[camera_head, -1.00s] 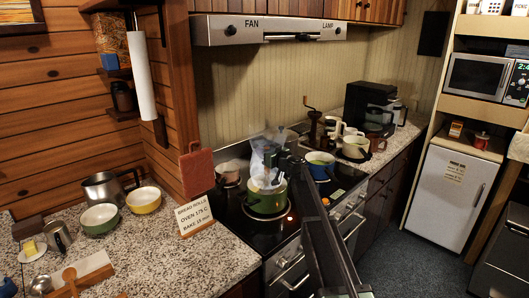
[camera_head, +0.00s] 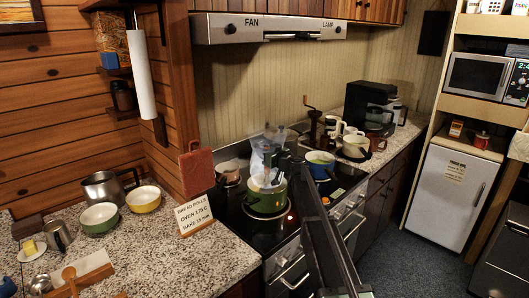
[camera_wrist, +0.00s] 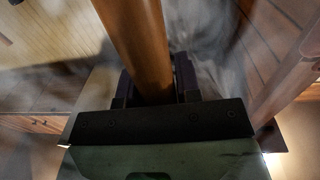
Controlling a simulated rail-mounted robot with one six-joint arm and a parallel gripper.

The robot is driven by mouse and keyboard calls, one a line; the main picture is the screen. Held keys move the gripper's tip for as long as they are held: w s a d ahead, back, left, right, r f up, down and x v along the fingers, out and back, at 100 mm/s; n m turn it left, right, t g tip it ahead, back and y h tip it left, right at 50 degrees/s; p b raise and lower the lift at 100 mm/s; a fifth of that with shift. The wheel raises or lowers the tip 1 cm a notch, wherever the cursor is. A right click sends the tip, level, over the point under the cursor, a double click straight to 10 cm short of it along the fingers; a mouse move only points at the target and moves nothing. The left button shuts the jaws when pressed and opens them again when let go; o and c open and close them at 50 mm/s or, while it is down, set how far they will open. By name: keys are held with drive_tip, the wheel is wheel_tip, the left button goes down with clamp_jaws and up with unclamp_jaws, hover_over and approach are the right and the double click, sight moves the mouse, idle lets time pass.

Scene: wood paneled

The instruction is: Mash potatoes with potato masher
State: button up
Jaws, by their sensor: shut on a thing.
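A green pot (camera_head: 267,196) stands on the black stove top (camera_head: 240,228), with pale contents partly showing at its rim and steam around it. My gripper (camera_head: 271,158) is above the pot. In the wrist view my gripper (camera_wrist: 155,88) is shut on a round brown wooden handle (camera_wrist: 135,40), which I take to be the potato masher's. The masher's head is hidden, and I cannot make out how deep it is in the pot. The potatoes are too small and hazy to tell apart.
A small pot (camera_head: 229,173) is behind left. A recipe sign (camera_head: 194,215), a green bowl (camera_head: 99,218) and a yellow bowl (camera_head: 144,199) stand on the left counter.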

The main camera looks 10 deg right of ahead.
drive_tip(key=shift+s+f+b, duration=0.1)
drive_tip(key=shift+f+b, duration=0.25)
drive_tip(key=shift+b, duration=0.05)
idle(0.9)
drive_tip(key=shift+r, duration=0.15)
idle(0.5)
wheel_tip(320, 180, up, 7)
drive_tip(key=p, duration=0.7)
wheel_tip(320, 180, up, 5)
drive_tip(key=p, duration=0.5)
drive_tip(key=shift+f, duration=0.25)
wheel_tip(320, 180, down, 12)
drive_tip(key=b, duration=1.1)
drive_tip(key=shift+r+b, duration=0.15)
drive_tip(key=shift+b, duration=0.25)
idle(0.4)
